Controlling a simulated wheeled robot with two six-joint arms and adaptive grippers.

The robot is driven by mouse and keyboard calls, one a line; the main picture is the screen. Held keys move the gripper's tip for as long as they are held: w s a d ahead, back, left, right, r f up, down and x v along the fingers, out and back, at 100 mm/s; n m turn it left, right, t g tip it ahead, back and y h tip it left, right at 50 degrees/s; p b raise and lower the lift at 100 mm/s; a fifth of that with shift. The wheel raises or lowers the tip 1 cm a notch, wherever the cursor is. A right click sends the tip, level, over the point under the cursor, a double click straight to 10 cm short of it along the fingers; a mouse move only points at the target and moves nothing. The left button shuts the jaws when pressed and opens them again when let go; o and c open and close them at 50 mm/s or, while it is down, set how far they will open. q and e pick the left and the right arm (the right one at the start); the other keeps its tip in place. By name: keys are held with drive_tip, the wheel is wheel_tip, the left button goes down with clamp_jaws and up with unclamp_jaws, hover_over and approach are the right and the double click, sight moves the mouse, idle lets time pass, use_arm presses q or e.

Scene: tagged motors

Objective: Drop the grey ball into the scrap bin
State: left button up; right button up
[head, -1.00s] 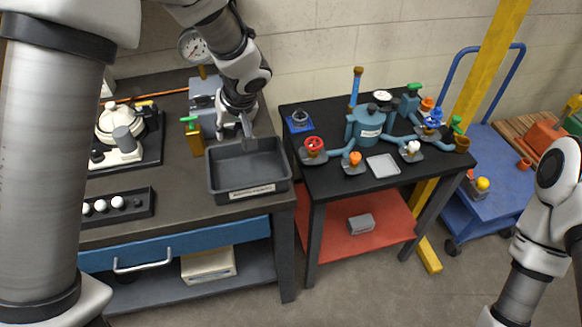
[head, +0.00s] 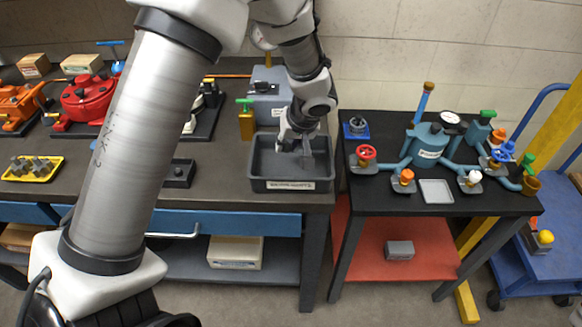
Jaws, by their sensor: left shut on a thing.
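The bin (head: 290,185) is a dark grey open tray with a white label on its front, too small to read. It stands at the right end of the long bench. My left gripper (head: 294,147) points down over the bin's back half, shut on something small. That is likely the grey ball, but I cannot make out its outline against the grey fingers and bin. My right gripper is not in view.
A black ball rack (head: 179,173) is mostly hidden behind my left arm. A black table (head: 385,194) with a blue valve manifold (head: 428,144) stands to the right, across a gap.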

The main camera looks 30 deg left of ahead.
use_arm(q)
drive_tip(key=o, duration=1)
drive_tip(key=shift+c, duration=0.2)
drive_tip(key=v, duration=1.2)
drive_tip(key=shift+s+d, duration=0.1)
